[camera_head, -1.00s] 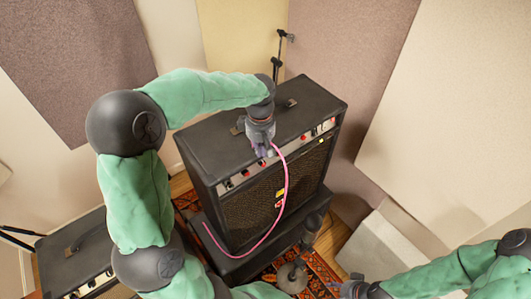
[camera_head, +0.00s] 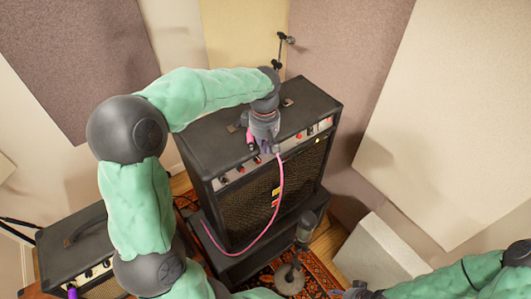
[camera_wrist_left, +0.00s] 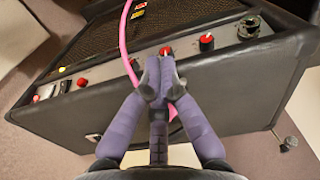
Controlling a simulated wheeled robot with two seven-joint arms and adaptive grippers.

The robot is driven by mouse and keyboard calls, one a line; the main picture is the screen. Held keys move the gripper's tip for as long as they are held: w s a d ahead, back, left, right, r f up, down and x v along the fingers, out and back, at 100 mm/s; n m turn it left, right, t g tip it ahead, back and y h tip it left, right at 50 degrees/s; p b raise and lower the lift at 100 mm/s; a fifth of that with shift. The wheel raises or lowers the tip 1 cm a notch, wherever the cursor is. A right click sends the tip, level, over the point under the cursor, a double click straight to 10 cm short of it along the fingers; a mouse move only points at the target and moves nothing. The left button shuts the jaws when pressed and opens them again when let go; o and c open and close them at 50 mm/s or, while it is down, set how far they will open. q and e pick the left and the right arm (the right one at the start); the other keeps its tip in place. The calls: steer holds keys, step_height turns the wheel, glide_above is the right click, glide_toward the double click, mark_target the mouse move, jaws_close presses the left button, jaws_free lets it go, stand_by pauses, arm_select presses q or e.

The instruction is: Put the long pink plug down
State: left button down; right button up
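My left gripper (camera_head: 265,147) is at the top front edge of the big black amp (camera_head: 225,150), just above its knob panel. In the left wrist view its purple fingers (camera_wrist_left: 160,78) are close together, and pink shows behind and between them. The long pink plug (camera_head: 250,138) shows as a short pink piece beside the gripper in the head view; the fingers hide much of it. Its pink cable (camera_head: 281,190) hangs in a curve down the amp's front. My right gripper (camera_head: 355,291) is at the bottom edge, small and partly cut off, and its fingers are unclear.
The amp's red and black knobs (camera_wrist_left: 206,40) lie close to the left fingers. A smaller amp (camera_head: 75,240) stands at lower left. A microphone (camera_head: 306,225) on a stand is in front of the big amp. The amp's top is mostly clear.

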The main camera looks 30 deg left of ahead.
arm_select(q)
step_height(320, 180, up, 7)
stand_by(0.4)
steer(key=shift+a, duration=0.1)
